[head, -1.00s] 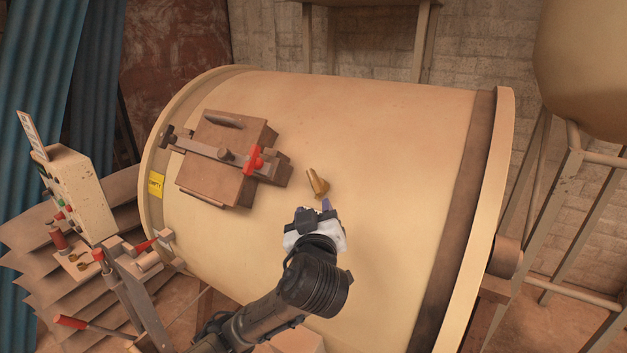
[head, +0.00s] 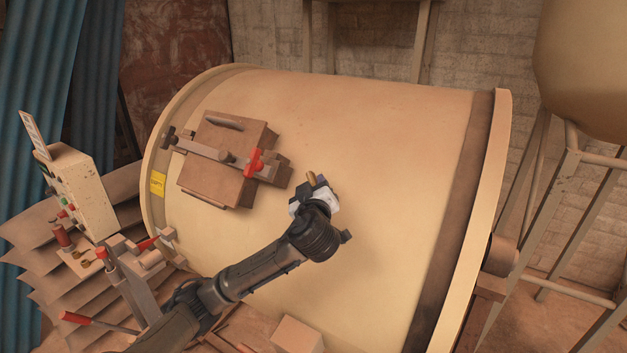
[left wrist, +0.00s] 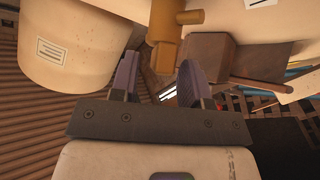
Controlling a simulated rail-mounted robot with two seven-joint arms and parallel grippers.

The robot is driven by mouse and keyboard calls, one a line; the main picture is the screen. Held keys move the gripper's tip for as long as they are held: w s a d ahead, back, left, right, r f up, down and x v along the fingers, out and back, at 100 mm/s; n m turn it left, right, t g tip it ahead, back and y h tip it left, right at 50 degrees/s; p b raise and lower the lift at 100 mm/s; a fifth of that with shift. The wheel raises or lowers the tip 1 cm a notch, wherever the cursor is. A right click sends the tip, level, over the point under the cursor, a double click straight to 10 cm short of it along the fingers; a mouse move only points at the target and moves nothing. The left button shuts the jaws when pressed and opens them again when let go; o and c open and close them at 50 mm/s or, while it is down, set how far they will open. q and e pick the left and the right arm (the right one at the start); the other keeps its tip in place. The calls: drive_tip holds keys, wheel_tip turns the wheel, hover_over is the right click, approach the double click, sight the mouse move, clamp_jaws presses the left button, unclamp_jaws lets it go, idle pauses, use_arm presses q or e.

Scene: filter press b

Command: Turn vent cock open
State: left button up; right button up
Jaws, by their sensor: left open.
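My right gripper is not in view.
A brown hatch box (head: 225,160) with a bar clamp and red knob (head: 254,162) sits on the drum, left of my gripper. A control box (head: 82,190) and a red-handled lever (head: 85,320) stand at the left. The drum surface to the right is clear.

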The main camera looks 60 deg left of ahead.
use_arm(q)
drive_tip(key=shift+x, duration=1.1)
drive_tip(key=shift+c, duration=0.4)
clamp_jaws()
